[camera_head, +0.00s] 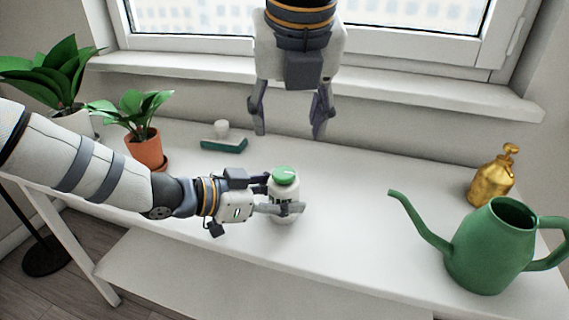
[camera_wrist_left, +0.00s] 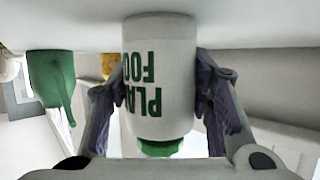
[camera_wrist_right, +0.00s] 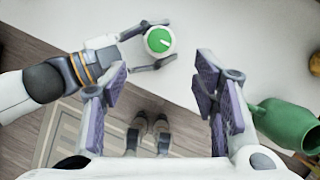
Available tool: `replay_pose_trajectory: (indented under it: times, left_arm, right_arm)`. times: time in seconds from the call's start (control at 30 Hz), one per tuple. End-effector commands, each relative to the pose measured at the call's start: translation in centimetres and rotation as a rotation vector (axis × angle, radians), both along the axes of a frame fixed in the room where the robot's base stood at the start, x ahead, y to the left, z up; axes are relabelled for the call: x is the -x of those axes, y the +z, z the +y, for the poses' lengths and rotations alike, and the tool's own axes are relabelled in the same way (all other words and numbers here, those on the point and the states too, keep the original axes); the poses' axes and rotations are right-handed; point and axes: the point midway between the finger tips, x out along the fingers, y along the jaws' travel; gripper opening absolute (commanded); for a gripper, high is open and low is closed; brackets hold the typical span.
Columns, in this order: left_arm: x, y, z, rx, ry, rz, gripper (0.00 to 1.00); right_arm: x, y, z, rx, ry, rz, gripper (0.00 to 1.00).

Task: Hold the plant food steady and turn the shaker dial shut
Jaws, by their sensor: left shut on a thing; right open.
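The plant food (camera_head: 283,205) is a white bottle with green lettering, upright on the white table. Its round green shaker dial (camera_head: 285,175) is on top, with a pale mark across it. My left gripper (camera_head: 283,207) is shut around the bottle's body from the left; the left wrist view shows a finger on each side of the bottle (camera_wrist_left: 160,75). My right gripper (camera_head: 290,132) is open and empty, above and behind the bottle, pointing down. In the right wrist view the dial (camera_wrist_right: 159,40) lies beyond and between the open fingers, apart from them.
A potted plant (camera_head: 146,148) and a green sponge holder (camera_head: 223,144) are at the back left. The window sill (camera_head: 420,90) runs behind. The table around the bottle is clear.

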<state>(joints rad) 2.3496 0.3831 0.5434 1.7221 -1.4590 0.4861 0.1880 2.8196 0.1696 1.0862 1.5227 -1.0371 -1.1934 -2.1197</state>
Motion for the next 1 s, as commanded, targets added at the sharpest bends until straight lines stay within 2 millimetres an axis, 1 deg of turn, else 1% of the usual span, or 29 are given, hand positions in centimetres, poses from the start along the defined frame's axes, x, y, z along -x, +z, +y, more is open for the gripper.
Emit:
replay_pose_trajectory:
  times: [0.07, 0.17, 0.3, 0.4, 0.5, 0.63, 0.87, 0.9, 0.97, 1.0]
  left_arm:
    - [0.0, 0.0, 0.0, 0.001, 0.000, 0.000, 0.15]
    - [0.0, 0.0, 0.0, 0.001, 0.000, 0.000, 0.15]
    - [0.0, 0.0, 0.0, 0.001, 0.000, 0.000, 0.15]
    - [0.0, 0.0, 0.0, 0.001, 0.000, 0.000, 0.15]
    - [0.0, 0.0, 0.0, 0.000, 0.000, 0.000, 0.15]
    - [0.0, 0.0, 0.0, 0.000, 0.000, 0.000, 0.15]
    - [0.0, 0.0, 0.0, 0.000, 0.000, 0.000, 0.15]
    - [0.0, 0.0, 0.0, 0.000, 0.000, 0.000, 0.15]
    - [0.0, 0.0, 0.0, 0.000, 0.000, 0.000, 0.15]
    - [0.0, 0.0, 0.0, 0.000, 0.000, 0.000, 0.15]
  right_arm:
    - [-0.2, -1.0, 0.1, -0.001, 0.006, 0.001, 0.54]
    - [-1.0, -3.1, 0.2, 0.000, 0.006, 0.004, 0.54]
    - [-2.4, -6.6, 0.4, 0.000, 0.004, 0.006, 0.54]
    - [-3.2, -8.6, 0.5, 0.000, 0.004, 0.004, 0.54]
    - [-3.9, -10.0, 0.6, 0.000, 0.004, 0.003, 0.54]
    - [-4.3, -10.9, 0.6, 0.000, 0.004, 0.002, 0.54]
    - [-4.3, -11.1, 0.6, 0.001, 0.004, 0.001, 0.54]
    - [-4.3, -11.1, 0.6, 0.001, 0.004, 0.001, 0.50]
    - [-4.3, -11.0, 0.6, 0.001, 0.004, 0.001, 0.36]
    - [-4.3, -11.0, 0.6, 0.001, 0.004, 0.001, 0.27]
